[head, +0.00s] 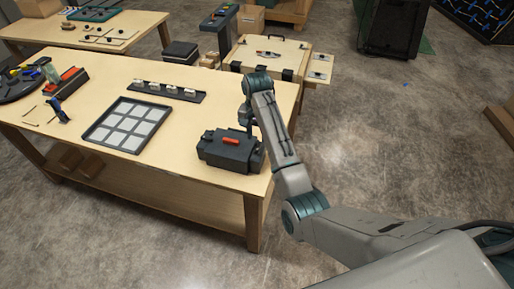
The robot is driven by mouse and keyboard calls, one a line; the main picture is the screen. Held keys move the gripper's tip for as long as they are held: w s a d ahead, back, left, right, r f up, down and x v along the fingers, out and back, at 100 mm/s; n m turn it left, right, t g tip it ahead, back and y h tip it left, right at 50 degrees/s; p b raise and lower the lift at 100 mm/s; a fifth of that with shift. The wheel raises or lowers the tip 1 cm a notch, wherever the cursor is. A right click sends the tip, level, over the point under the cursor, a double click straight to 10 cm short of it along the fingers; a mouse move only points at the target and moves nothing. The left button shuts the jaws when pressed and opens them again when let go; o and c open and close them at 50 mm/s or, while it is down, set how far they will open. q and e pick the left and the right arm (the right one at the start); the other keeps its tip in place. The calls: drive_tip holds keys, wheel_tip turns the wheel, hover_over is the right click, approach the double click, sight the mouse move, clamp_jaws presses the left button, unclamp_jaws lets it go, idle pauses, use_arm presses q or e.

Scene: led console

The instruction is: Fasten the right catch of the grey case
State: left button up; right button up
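The grey case (222,153), a dark box with an orange-red handle or strip on its lid, sits near the right front corner of the wooden table. Its lid looks closed. My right arm reaches in from the lower right, and my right gripper (248,128) points down at the case's back right side. The forearm passes close by the case's right end. The right catch cannot be made out, and it is too small to tell whether the fingers are open or touch the case. My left gripper is not in view.
On the table (190,180), a dark tray with pale squares (126,125) lies left of the case. A dark rack with several white pieces (168,91) is behind it. Tools lie at the far left. A pale case (268,57) stands on furniture behind. Bare table surrounds the case's left side.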

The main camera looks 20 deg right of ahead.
sight(257, 149)
wheel_tip(257, 149, down, 5)
drive_tip(key=shift+r+p, duration=0.1)
drive_tip(key=shift+p, duration=0.65)
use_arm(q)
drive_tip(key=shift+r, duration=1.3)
use_arm(e)
drive_tip(key=shift+f, duration=0.6)
drive_tip(key=shift+c, duration=0.4)
clamp_jaws()
